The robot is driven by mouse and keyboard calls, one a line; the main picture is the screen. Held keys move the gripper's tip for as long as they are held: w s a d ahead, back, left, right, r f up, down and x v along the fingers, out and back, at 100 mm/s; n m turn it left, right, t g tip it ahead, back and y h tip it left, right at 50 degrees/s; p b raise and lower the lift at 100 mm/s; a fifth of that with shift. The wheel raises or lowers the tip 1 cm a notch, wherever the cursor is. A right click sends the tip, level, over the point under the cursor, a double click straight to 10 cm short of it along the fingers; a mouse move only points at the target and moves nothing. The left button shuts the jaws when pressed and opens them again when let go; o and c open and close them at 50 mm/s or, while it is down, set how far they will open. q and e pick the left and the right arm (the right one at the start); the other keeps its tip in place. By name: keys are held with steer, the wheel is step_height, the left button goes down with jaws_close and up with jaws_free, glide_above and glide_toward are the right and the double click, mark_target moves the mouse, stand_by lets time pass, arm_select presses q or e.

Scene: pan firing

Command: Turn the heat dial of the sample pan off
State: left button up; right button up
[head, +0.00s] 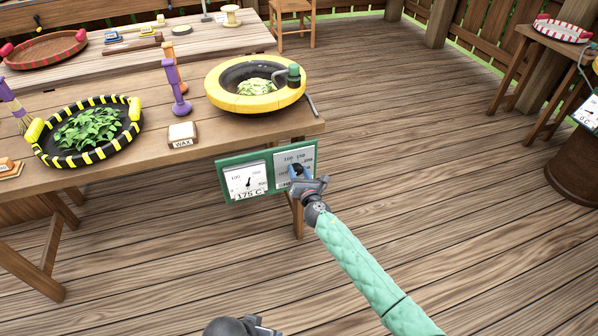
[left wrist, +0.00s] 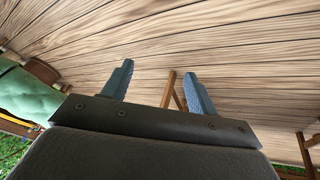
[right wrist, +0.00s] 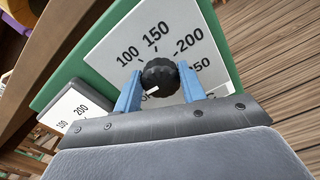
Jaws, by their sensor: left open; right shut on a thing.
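The heat dial (right wrist: 160,74) is a black ribbed knob with a white mark, on a pale plate (right wrist: 130,28) printed 100, 150, 200 and 250. My right gripper (right wrist: 160,92) is shut on the knob, one blue finger on each side. In the right wrist view the white mark points to the lower left. In the head view my right gripper (head: 302,180) covers most of the knob. A gauge (head: 246,182) beside it on the green panel (head: 223,181) reads 175 C. The yellow-rimmed pan (head: 226,97) stands on the table above. My left gripper (left wrist: 155,88) is open and empty.
The green panel hangs at the front edge of the wooden table (head: 220,134).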

steer(key=shift+s+n+p, duration=0.1)
steer(key=shift+n+p, duration=0.25)
steer(key=shift+n, duration=0.65)
steer(key=n+p, duration=0.1)
steer(key=n, duration=0.2)
steer(key=shift+a+p, duration=0.15)
steer(key=shift+p, duration=0.15)
steer(key=shift+n+p, duration=0.3)
steer(key=shift+n, duration=0.4)
steer(key=shift+f+n, duration=0.1)
steer(key=shift+n, duration=0.4)
arm_select(q)
steer(key=s+a+r+g+y, duration=0.1)
steer(key=s+a+r, duration=0.1)
steer(key=a+r, duration=0.3)
steer(key=shift+r+p, duration=0.3)
steer(key=shift+r, duration=0.2)
arm_select(e)
steer(key=o, duration=0.9)
steer(key=shift+o, duration=0.3)
